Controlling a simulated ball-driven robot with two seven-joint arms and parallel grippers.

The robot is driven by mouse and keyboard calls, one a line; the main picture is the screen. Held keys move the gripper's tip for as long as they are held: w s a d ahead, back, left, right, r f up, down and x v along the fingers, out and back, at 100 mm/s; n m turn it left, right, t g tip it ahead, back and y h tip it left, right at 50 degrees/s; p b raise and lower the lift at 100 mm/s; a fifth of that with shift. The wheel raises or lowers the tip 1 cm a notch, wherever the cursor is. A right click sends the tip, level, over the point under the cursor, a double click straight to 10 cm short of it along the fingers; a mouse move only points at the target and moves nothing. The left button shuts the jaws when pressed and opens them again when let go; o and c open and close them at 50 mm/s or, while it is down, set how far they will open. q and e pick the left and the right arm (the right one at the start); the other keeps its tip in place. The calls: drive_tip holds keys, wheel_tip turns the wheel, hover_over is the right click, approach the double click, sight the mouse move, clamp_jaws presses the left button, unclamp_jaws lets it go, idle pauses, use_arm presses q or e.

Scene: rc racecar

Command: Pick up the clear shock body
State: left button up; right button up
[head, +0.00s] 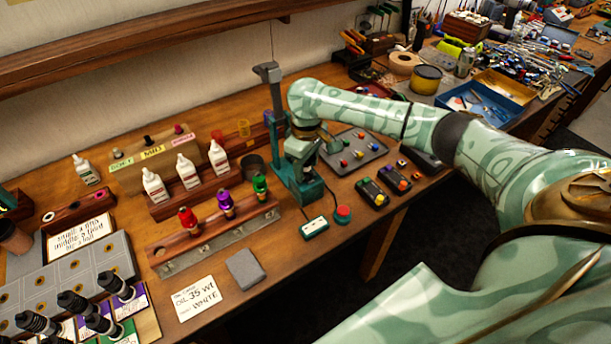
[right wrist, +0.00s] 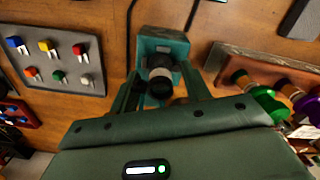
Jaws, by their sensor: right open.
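My right gripper (head: 302,150) points down at the teal stand (head: 297,186) on the bench. In the right wrist view its open fingers (right wrist: 160,88) are on either side of a small upright cylinder (right wrist: 160,68) with a dark cap and a greyish band. This cylinder is at the teal block (right wrist: 163,42); I cannot tell whether it is the clear shock body or whether the fingers touch it. A wooden rack (head: 180,247) holds a red shock (head: 188,218), a purple shock (head: 226,203) and a green shock (head: 260,186). My left gripper is not in view.
White bottles (head: 187,172) stand behind the rack. A grey tray with coloured pieces (head: 373,143) and small dark boxes (head: 372,193) lie right of the stand. A red button (head: 343,212), a grey block (head: 243,268) and a label card (head: 196,299) are in front.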

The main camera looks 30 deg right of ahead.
clamp_jaws()
drive_tip(key=s+a+r+p, duration=0.3)
drive_tip(key=s+r+p, duration=0.3)
drive_tip(key=r, duration=0.2)
drive_tip(key=s+a+r+p, duration=0.4)
drive_tip(key=s+r+p, duration=0.1)
drive_tip(key=r+p, duration=0.1)
drive_tip(key=shift+s+a+r+p, duration=0.3)
drive_tip(key=shift+s+r, duration=0.1)
drive_tip(key=shift+r, duration=0.5)
